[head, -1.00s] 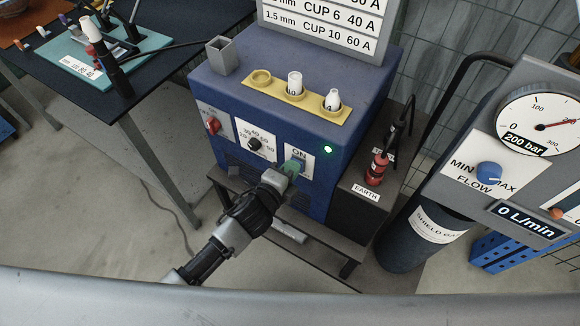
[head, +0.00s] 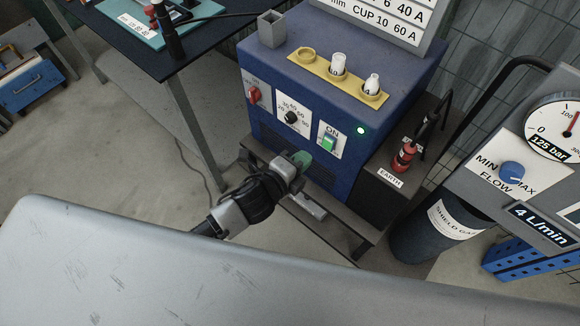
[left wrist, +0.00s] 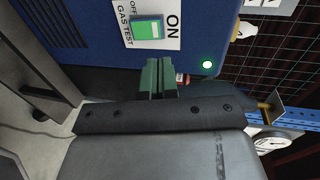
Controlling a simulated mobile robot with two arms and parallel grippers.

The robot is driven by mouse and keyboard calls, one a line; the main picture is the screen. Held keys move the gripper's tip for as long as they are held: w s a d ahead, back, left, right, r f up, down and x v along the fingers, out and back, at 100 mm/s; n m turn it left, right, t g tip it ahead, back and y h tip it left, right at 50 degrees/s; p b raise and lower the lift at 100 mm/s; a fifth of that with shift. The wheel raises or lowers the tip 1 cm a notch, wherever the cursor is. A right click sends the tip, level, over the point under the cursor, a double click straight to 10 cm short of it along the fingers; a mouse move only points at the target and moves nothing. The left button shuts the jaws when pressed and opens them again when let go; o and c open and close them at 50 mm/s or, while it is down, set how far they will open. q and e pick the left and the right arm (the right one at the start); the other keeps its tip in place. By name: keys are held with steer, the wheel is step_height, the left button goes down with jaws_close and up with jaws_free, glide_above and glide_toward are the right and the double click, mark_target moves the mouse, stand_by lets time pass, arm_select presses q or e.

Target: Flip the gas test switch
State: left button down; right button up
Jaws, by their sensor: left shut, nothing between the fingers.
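The gas test switch (head: 329,143) is a green rocker on a white plate on the front of the blue welding machine (head: 290,170). In the left wrist view, the switch (left wrist: 146,29) shows beside the labels ON, OFF and GAS TEST. I cannot tell which side of the rocker is pressed in. My left gripper (head: 302,158) is shut and empty, just below and left of the switch and apart from it. Its green fingertips (left wrist: 159,78) are together in the left wrist view. My right gripper is not in view.
A green lamp (head: 361,130) glows right of the switch. The flow display (head: 538,224) reads 4 L/min and the gauge (head: 561,130) is labelled 125 bar. A red earth plug (head: 404,158) and gas cylinder (head: 433,232) stand right. A dark workbench (head: 168,57) is left.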

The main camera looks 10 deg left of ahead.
arm_select(q)
steer(key=shift+r+v, duration=0.3)
steer(key=shift+v, duration=0.95)
steer(key=shift+r+v, duration=0.25)
steer(key=shift+v, duration=1)
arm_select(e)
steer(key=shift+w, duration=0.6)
arm_select(q)
steer(key=shift+w+d, duration=0.15)
